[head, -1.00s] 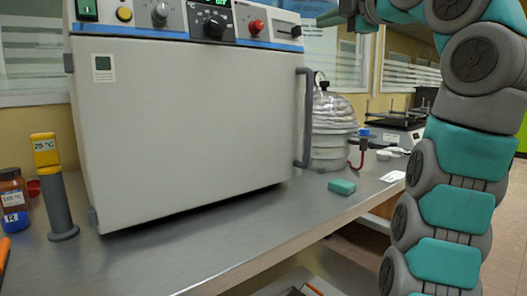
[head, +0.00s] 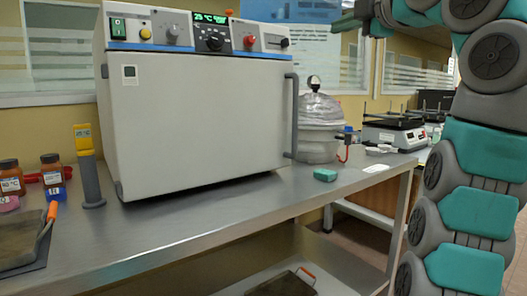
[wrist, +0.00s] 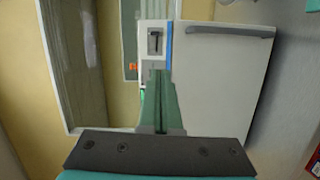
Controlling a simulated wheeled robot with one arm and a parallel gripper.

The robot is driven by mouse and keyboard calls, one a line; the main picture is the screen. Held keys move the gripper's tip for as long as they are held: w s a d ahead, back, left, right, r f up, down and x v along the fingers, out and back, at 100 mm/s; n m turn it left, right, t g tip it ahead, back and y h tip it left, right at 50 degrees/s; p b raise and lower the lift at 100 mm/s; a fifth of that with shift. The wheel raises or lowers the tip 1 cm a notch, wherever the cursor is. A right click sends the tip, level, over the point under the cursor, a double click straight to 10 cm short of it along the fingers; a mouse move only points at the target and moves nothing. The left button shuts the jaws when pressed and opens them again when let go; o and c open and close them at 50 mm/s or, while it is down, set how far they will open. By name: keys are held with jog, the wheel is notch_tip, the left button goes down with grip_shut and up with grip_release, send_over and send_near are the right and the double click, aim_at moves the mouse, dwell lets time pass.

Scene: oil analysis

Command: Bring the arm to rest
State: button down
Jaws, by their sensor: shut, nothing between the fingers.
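My arm (head: 465,200), teal and grey, rises along the right side of the head view and bends leftward at the top edge. My gripper is at the top of that view, largely cut off. In the wrist view my gripper (wrist: 157,75) is shut and empty, its fingers pointing away from the camera. Past the fingertips is the oven's control panel (wrist: 154,42), turned sideways. The white oven (head: 205,120) stands on the steel bench with its door (wrist: 215,75) shut. The fingers appear clear of the oven, though the exact gap cannot be told.
The steel bench (head: 150,235) carries brown bottles (head: 52,175), a yellow-topped grey post (head: 90,170), a teal block (head: 325,175) and a silver round vessel (head: 318,130). A dark plate with orange handle (head: 25,240) lies at front left. A lower shelf holds another dark plate (head: 283,284).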

jog(key=w+a+f+m+g+h, duration=0.1)
jog(key=w+f+m+g, duration=0.1)
jog(key=f+m, duration=0.3)
jog(key=w+a+f+m+g, duration=0.1)
jog(key=f+m+g, duration=0.2)
jog(key=f, duration=0.4)
jog(key=s+a+f+m+g+h, duration=0.1)
jog(key=s+a+f+m+g, duration=0.15)
jog(key=f, duration=0.65)
jog(key=s+a+f+m+g, duration=0.1)
jog(key=s+f+m+g, duration=0.2)
jog(key=f, duration=0.6)
jog(key=s+d+f+m+g+h, duration=0.2)
jog(key=s+f+m+g, duration=0.2)
jog(key=s+f, duration=1.3)
jog(key=s+d+f+m+g+h, duration=0.2)
jog(key=s+f+m+g, duration=0.1)
jog(key=s+f, duration=1.3)
jog(key=s+m, duration=0.1)
jog(key=s, duration=0.3)
jog(key=shift+s+d+f+g+h, duration=0.25)
jog(key=shift+d+f+g+h, duration=0.05)
jog(key=shift+f+g, duration=0.05)
